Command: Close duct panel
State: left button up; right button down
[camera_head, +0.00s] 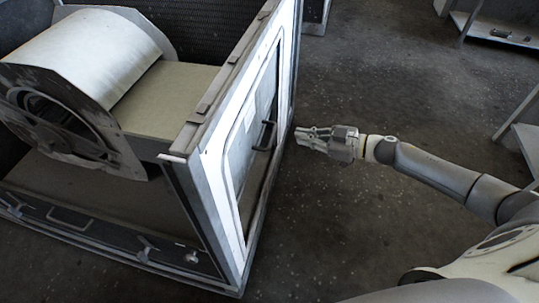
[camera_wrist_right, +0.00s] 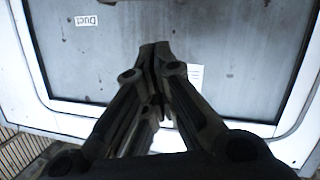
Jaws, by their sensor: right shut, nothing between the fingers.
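The duct panel (camera_head: 240,155) is a grey door with a dark handle (camera_head: 265,135), set in a white frame (camera_head: 213,170) on the housing's right side. I cannot tell for sure whether it is flush with the frame or slightly ajar. In the right wrist view the panel (camera_wrist_right: 225,45) fills most of the picture and bears a "Duct" label (camera_wrist_right: 87,20). My right gripper (camera_head: 299,134) is shut and empty, just right of the panel, its fingers pointing at it. Its fingertips (camera_wrist_right: 153,52) show against the panel; contact cannot be told. My left gripper is not in view.
The blower housing (camera_head: 180,160) holds a large pale drum-shaped blower (camera_head: 95,55) on the left. The floor (camera_head: 390,80) right of the housing is clear. Shelves (camera_head: 495,30) stand at the far right.

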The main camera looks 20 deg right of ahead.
jog(key=s+a+r+n+g+y, duration=0.1)
jog(key=s+r, duration=0.1)
jog(key=b, duration=0.2)
send_near(251, 144)
jog(key=shift+n+g, duration=0.3)
jog(key=w+a+r, duration=0.2)
jog(key=a+r, duration=0.1)
jog(key=shift+w+a, duration=0.25)
jog(key=shift+w, duration=0.15)
jog(key=f, duration=0.1)
jog(key=f+b, duration=0.1)
jog(key=f, duration=0.1)
jog(key=shift+w+d+f, duration=0.1)
jog(key=shift+d+f, duration=0.15)
jog(key=shift+d, duration=0.15)
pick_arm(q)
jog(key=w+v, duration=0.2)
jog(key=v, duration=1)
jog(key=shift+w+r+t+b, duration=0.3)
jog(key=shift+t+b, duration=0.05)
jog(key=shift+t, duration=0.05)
pick_arm(e)
jog(key=shift+f, duration=0.3)
jog(key=shift+f, duration=0.1)
